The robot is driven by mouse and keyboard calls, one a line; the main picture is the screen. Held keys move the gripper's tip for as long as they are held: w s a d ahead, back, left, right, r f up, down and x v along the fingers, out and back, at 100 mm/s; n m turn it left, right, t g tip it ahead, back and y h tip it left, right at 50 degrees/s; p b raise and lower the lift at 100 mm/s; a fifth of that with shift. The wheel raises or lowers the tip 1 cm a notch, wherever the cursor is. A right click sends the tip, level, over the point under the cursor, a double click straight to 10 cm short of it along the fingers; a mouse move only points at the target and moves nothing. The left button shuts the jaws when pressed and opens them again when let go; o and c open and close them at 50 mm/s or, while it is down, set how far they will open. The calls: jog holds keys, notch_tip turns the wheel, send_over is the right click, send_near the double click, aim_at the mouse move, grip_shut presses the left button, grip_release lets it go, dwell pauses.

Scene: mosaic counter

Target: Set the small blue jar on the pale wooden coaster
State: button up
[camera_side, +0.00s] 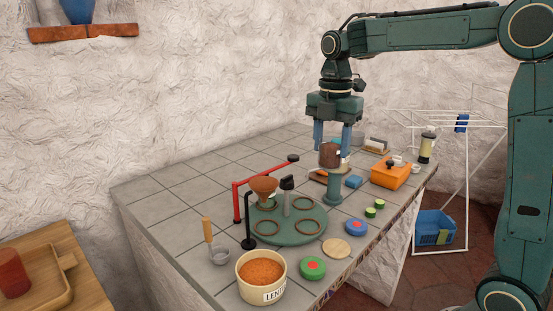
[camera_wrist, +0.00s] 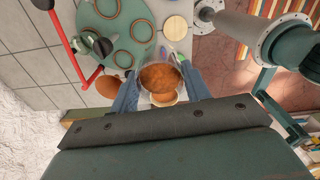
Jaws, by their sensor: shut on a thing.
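My gripper (camera_side: 332,149) is shut on a brown-filled jar (camera_side: 330,156), above the back right of the counter. The wrist view shows this jar (camera_wrist: 160,77) from above, between the two blue fingers. Beneath it in the side view is a teal post (camera_side: 334,188); I cannot tell whether they touch. The pale wooden coaster (camera_side: 337,248) lies bare at the front edge; it also shows in the wrist view (camera_wrist: 175,27). A low round blue piece with a red centre (camera_side: 357,227) stands behind the coaster. I cannot tell whether it is the small blue jar.
A teal disc with rings (camera_side: 285,238), a red stand (camera_side: 236,203) and a brown funnel (camera_side: 264,184) occupy the middle. A lentil tub (camera_side: 243,284) and green-red piece (camera_side: 312,268) are in front. An orange box (camera_side: 390,175) is right. The counter's left is clear.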

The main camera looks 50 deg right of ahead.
jog(key=m, duration=0.1)
send_over(336, 247)
notch_tip(336, 247, down, 16)
jog(key=shift+f, duration=0.25)
dwell(0.6)
jog(key=shift+f, duration=2.15)
jog(key=o, duration=1.1)
jog(key=shift+f, duration=0.1)
